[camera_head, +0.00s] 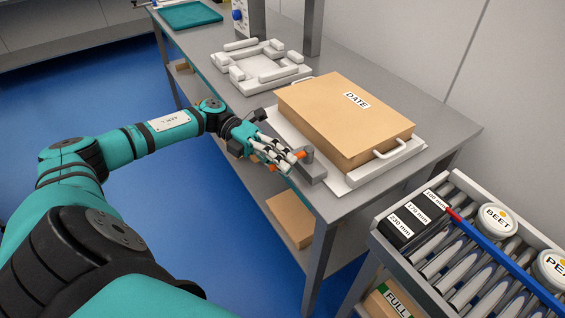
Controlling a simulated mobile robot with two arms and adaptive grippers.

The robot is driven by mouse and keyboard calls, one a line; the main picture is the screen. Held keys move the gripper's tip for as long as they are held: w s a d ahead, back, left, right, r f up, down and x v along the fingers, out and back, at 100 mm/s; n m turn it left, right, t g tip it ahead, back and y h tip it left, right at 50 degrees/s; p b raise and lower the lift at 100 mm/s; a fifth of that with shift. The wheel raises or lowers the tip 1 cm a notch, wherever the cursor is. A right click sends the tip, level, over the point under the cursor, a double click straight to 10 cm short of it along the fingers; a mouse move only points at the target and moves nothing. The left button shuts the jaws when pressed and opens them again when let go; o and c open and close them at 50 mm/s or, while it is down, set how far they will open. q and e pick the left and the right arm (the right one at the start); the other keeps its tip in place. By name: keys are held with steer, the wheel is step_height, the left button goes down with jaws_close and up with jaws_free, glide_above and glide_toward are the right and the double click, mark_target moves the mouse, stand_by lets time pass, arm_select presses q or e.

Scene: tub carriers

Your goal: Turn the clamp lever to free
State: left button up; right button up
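A grey clamp (311,168) sits at the front edge of the workbench, beside the white tray. An orange piece (300,154), which looks like the tip of its lever, shows at the clamp's upper left. My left gripper (286,160) reaches in from the left, its fingers pointing at the clamp and its tips right at the orange piece. Another small orange patch shows at the lower side of the fingers. The fingers hide most of the lever, so its angle and any grip on it are unclear. My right gripper is out of view.
A cardboard box (345,118) labelled DATE sits on a white handled tray (358,180). A pale frame fixture (236,77) and a teal tray (188,15) are farther back. A roller rack (398,258) with tubs and a blue bar stands at lower right.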

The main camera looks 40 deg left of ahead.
arm_select(q)
steer(key=o, duration=0.3)
steer(key=shift+o, duration=0.2)
steer(key=a+r, duration=0.2)
steer(key=a, duration=0.9)
steer(key=shift+s+a, duration=0.2)
steer(key=shift+a, duration=0.2)
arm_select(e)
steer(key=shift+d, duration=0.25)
